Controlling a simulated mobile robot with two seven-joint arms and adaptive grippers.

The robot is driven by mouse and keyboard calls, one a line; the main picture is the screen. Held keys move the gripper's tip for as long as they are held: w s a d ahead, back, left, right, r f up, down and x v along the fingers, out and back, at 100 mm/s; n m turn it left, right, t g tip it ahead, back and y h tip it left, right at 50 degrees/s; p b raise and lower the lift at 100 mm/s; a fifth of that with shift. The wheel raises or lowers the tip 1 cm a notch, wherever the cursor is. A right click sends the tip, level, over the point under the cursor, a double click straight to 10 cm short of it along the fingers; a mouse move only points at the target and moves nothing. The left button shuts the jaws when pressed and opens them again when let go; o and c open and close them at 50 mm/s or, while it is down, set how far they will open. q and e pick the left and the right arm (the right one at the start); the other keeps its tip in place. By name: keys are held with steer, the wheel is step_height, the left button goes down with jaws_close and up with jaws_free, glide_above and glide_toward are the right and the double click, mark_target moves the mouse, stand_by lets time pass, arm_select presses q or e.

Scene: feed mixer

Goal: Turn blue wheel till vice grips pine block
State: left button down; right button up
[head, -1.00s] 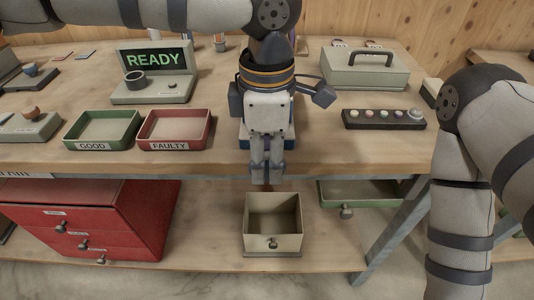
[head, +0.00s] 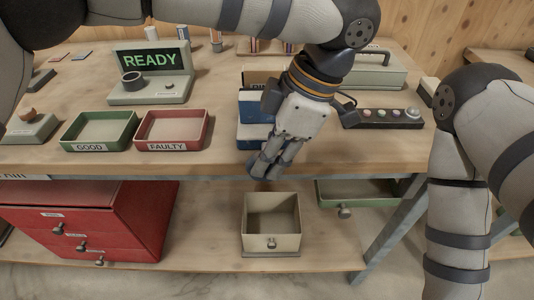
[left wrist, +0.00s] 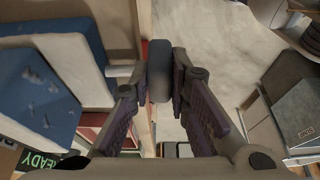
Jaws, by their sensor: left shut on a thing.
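The blue vice (head: 254,108) stands at the front edge of the bench, partly behind my left gripper. It also fills the left side of the left wrist view (left wrist: 40,85), beside a pale grey part. My left gripper (head: 265,170) leans with its fingertips down and left, just in front of the bench edge. In the left wrist view its fingers (left wrist: 160,85) are closed on the dark blue wheel (left wrist: 159,58), seen edge-on. I cannot make out the pine block for certain. My right gripper is out of view; only its arm shows at the right.
A green GOOD tray (head: 99,131) and a red FAULTY tray (head: 173,130) sit left of the vice. A button strip (head: 383,119) lies to the right. An open beige drawer (head: 271,225) is below the gripper, with a red cabinet (head: 90,220) at lower left.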

arm_select(q)
steer(key=shift+d+f+y, duration=0.1)
steer(key=shift+d+y, duration=0.05)
steer(key=shift+y, duration=0.55)
steer(key=shift+d+f+y, duration=0.1)
steer(key=shift+d+y, duration=0.05)
steer(key=shift+y, duration=0.55)
steer(key=c, duration=1.5)
jaws_free()
steer(key=shift+r, duration=0.1)
step_height(320, 180, up, 10)
